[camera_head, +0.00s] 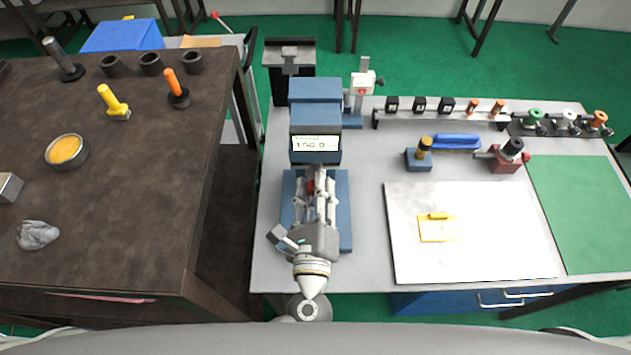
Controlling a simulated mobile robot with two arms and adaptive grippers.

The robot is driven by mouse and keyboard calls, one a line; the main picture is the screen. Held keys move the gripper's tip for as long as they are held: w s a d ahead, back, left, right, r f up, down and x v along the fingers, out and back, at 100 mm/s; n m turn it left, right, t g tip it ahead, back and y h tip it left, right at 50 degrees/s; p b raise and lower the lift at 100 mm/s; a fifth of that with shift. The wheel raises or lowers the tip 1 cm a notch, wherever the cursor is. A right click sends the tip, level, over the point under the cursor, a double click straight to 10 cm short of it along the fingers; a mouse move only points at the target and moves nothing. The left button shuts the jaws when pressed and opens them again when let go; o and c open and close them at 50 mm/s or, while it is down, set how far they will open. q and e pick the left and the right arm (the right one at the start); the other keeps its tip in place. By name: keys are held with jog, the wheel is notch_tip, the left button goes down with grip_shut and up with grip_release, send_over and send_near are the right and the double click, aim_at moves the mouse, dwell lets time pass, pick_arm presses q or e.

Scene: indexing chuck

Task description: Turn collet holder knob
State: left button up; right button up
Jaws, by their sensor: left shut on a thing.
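The collet holder is a blue machine (315,125) with a lit display (315,143), which seems to read 150.0, on the grey bench. My left gripper (315,188) reaches in from the bottom of the view, over the machine's blue base (342,215). Its fingers are shut on the collet holder knob at the machine's front. Only a small red part (310,186) shows between the fingers; the rest of the knob is hidden by the gripper. My right gripper is not in view.
A white board (480,255) with a yellow item (437,228) lies to the right. A blue block (418,160) and a red fixture (505,157) stand behind it. A rack (440,120) runs along the back. A dark table (120,200) stands left, across a gap.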

pick_arm(q)
jog(key=m, duration=0.2)
jog(key=shift+f+m+p, duration=0.1)
jog(key=shift+m+p, duration=0.3)
jog(key=shift+f+m, duration=0.1)
jog(key=shift+m, duration=2.2)
jog(key=shift+g, duration=0.3)
jog(key=o, duration=0.8)
jog(key=shift+o, duration=1.3)
jog(key=s, duration=1.2)
jog(key=shift+a+r, duration=0.2)
jog(key=shift+a, duration=0.1)
